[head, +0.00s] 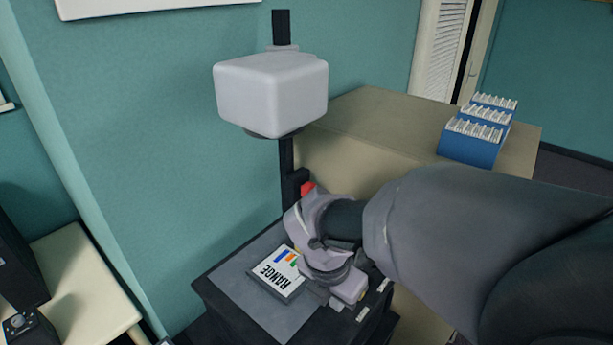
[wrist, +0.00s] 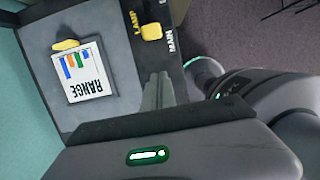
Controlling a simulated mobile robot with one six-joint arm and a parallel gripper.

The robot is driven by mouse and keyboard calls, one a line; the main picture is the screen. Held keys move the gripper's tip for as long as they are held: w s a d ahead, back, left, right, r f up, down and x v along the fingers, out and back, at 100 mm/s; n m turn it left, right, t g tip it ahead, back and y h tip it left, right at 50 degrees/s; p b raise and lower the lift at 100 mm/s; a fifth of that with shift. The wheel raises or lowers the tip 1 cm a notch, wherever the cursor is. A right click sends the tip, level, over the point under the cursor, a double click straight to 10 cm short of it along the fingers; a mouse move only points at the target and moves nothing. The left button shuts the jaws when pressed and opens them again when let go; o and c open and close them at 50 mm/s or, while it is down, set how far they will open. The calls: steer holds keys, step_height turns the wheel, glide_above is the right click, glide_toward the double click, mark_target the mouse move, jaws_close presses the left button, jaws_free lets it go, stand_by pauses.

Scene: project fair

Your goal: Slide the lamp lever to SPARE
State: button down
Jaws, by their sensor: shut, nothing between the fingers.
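The yellow lamp lever (wrist: 151,31) sits on the dark edge strip of the projector base (wrist: 120,50) in the wrist view. The word LAMP is on one side of it and MAIN on the other, close to the lever. No SPARE label is readable; another label is cut off at the top edge. My gripper (wrist: 159,80) is shut and empty, its fingertips over the base, apart from the lever. In the head view my gripper and wrist cover part of the base (head: 235,290), and the lever cannot be made out.
A RANGE card (wrist: 90,72) lies on the base beside another yellow piece (wrist: 65,44). The projector's white head (head: 270,92) stands above on a black post (head: 287,170) with a red part. A blue rack (head: 470,150) stands on the beige cabinet (head: 375,125) behind.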

steer(key=b+x, duration=0.1)
steer(key=x, duration=0.3)
steer(key=shift+f, duration=0.2)
steer(key=shift+w+d+f+b, duration=0.1)
steer(key=shift+w+d+b, duration=0.3)
steer(key=shift+w+d, duration=1.05)
steer(key=shift+w+d, duration=0.1)
steer(key=shift+w, duration=0.05)
steer(key=w+d+p, duration=0.4)
steer(key=p, duration=0.1)
steer(key=shift+w+d+r, duration=0.3)
steer(key=shift+w, duration=0.05)
steer(key=shift+w+d+f, duration=0.1)
steer(key=shift+w+d, duration=0.1)
steer(key=shift+f, duration=0.15)
